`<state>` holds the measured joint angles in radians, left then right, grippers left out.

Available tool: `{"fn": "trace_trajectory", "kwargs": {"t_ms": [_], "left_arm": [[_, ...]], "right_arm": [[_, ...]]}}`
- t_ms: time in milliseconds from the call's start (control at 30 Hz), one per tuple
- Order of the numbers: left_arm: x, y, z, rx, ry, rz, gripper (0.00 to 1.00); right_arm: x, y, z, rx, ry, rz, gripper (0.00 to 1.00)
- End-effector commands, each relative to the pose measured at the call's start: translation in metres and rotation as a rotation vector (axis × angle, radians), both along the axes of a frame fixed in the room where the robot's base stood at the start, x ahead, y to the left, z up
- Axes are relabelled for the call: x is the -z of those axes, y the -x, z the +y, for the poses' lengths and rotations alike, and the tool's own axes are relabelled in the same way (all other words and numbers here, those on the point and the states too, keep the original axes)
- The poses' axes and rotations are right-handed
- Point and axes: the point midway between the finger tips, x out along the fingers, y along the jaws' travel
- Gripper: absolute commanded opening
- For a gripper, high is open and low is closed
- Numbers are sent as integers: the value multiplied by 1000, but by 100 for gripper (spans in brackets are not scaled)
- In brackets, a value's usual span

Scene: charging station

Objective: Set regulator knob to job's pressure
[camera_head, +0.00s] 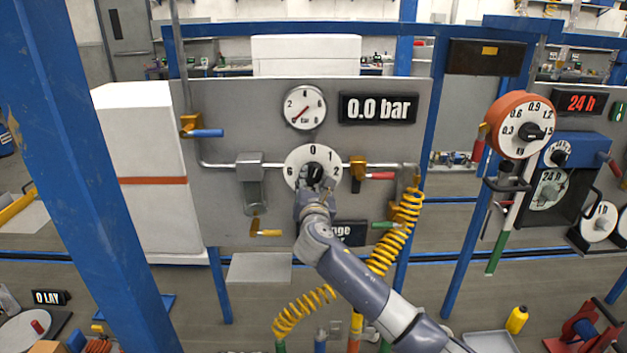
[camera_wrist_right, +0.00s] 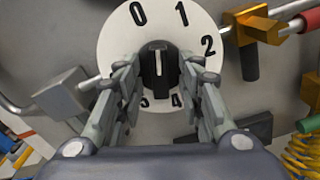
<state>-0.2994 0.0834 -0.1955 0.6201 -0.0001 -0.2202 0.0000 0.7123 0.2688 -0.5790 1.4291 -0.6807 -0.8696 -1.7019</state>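The black regulator knob (camera_head: 313,173) sits on a round white dial (camera_head: 296,159) on the grey panel. In the right wrist view the knob (camera_wrist_right: 158,72) has a pale mark pointing up, seemingly between 0 and 1. My right gripper (camera_wrist_right: 160,70) has one finger on each side of the knob, spread, with narrow gaps appearing to remain; contact is unclear. It also shows in the head view (camera_head: 314,183), covering the dial's lower part. The pressure gauge (camera_head: 305,108) has its needle at lower left. The display (camera_head: 378,108) reads 0.0 bar. A sign (camera_head: 350,232) is partly hidden, showing "nge". My left gripper is out of view.
Valves with a blue handle (camera_head: 207,133), red handle (camera_head: 379,176) and yellow handle (camera_head: 268,233) surround the dial. A yellow coiled hose (camera_head: 405,215) hangs at right. Blue posts (camera_head: 85,150) frame the panel.

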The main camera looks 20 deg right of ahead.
Motion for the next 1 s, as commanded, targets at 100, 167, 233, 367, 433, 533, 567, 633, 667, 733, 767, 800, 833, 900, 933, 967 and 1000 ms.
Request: {"fn": "trace_trajectory", "kwargs": {"t_ms": [100, 167, 233, 367, 433, 533, 567, 633, 667, 733, 767, 800, 833, 900, 933, 967, 1000], "left_arm": [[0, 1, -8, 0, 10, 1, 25], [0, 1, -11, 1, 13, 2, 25], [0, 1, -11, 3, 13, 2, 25], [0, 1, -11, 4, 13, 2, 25], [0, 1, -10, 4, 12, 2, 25], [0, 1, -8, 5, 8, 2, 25], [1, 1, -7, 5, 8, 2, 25], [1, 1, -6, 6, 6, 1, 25], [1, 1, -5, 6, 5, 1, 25], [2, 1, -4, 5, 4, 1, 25], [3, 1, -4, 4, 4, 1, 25], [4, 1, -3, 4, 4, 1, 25], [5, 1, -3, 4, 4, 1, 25], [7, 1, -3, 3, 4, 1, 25], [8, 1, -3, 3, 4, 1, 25], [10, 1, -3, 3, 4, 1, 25], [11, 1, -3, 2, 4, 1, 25]], "right_arm": [[0, 0, 0, 0, 0, 0, 35], [0, 0, 0, 0, 0, 0, 35], [0, 0, 0, 0, 0, 0, 21], [0, 0, 0, 0, 0, 0, 0], [0, 0, 0, 1, 0, 0, 0], [0, 0, 0, 1, -1, 0, 0], [0, 0, 0, 1, -2, 0, 0], [0, 0, 0, 1, -9, -2, 0], [0, 0, 0, 1, -14, -4, 0], [1, 0, 0, 1, -29, -8, 0], [1, 0, 0, 1, -39, -11, 0], [1, 0, 0, 1, -53, -15, 0], [1, 0, 0, 1, -67, -19, 0], [2, 0, 0, 0, -103, -29, 0], [2, 0, 0, 1, -122, -35, 0], [2, 0, 0, 1, -142, -41, 0], [2, 0, 0, 1, -171, -49, 0]]}}
